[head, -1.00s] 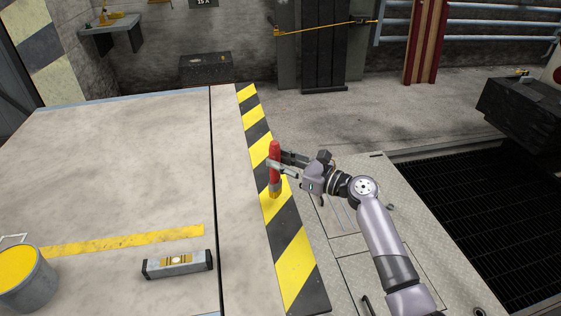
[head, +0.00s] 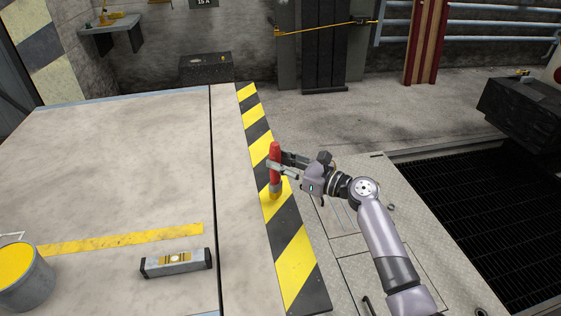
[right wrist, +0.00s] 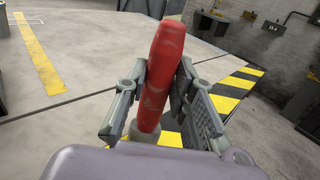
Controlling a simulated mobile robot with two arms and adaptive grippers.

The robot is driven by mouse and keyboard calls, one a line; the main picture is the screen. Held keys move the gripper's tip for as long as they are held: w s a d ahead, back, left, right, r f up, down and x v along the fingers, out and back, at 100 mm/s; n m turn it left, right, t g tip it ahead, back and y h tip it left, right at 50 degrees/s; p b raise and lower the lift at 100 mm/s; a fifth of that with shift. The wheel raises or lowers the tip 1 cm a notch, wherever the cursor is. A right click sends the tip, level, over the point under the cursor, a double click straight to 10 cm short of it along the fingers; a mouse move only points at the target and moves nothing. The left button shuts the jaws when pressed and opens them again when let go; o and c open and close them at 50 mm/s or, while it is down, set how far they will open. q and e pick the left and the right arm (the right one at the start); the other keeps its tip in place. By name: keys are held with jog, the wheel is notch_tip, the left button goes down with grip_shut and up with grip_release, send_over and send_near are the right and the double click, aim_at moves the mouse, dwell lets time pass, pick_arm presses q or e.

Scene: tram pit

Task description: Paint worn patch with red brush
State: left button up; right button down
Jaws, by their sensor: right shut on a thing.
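The red brush (head: 275,153) is held nearly upright, with its lower end down at the black-and-yellow hazard stripe (head: 294,262). My right gripper (head: 276,169) is shut around its red handle. In the right wrist view, the handle (right wrist: 163,70) tilts slightly between the two fingers of the gripper (right wrist: 160,95). The brush's tip looks yellow in the head view; I cannot tell whether it touches the surface. The worn patch is not clearly distinguishable and may be hidden behind the brush. My left gripper is not in view.
A grey bucket of yellow paint (head: 30,290) stands at the left front. A spirit level (head: 176,263) lies near a yellow line (head: 120,239) on the pale slab. A dark grating (head: 480,230) lies at the right. The slab's middle is clear.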

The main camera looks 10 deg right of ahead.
jog(key=shift+f+b, duration=0.6)
jog(key=shift+f, duration=0.35)
jog(key=s+p, duration=1)
jog(key=s, duration=0.7)
jog(key=shift+d, duration=0.3)
dwell(2.1)
jog(key=shift+w, duration=0.15)
